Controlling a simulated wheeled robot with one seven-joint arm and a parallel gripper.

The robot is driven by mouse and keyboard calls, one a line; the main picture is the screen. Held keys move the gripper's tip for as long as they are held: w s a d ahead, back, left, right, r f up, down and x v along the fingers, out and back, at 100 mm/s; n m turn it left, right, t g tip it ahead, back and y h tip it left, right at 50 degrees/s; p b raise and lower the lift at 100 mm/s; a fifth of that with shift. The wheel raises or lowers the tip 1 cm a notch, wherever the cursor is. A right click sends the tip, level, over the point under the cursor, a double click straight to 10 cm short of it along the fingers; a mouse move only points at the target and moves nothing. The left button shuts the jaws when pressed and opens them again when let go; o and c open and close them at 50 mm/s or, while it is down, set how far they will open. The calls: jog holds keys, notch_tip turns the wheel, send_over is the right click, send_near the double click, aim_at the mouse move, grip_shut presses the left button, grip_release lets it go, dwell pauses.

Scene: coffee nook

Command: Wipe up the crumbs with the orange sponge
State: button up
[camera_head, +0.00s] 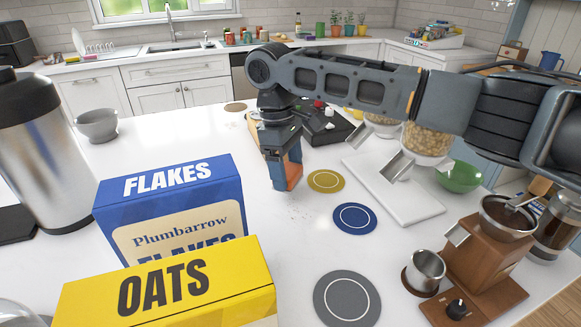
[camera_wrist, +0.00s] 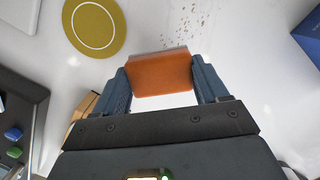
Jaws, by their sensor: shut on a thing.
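My gripper (camera_head: 287,178) points down at the white counter and is shut on the orange sponge (camera_head: 294,175). In the wrist view the sponge (camera_wrist: 161,74) sits between the two blue-grey fingers of my gripper (camera_wrist: 162,82), with a thin greyish layer along its far edge. I cannot tell for sure whether the sponge touches the counter. The crumbs (camera_wrist: 190,28) are small brown specks scattered on the counter just beyond the sponge in the wrist view. In the head view the crumbs (camera_head: 297,214) are faint specks just in front of the gripper.
A yellow coaster (camera_head: 325,181), a blue coaster (camera_head: 355,218) and a grey coaster (camera_head: 347,299) lie right of the crumbs. The blue flakes box (camera_head: 170,205) and yellow oats box (camera_head: 165,290) stand front left. A wooden grinder (camera_head: 478,265) and white board (camera_head: 412,204) are right.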

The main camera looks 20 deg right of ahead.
jog(key=shift+r+p, duration=1.8)
jog(key=shift+r, duration=0.5)
jog(key=shift+s, duration=0.1)
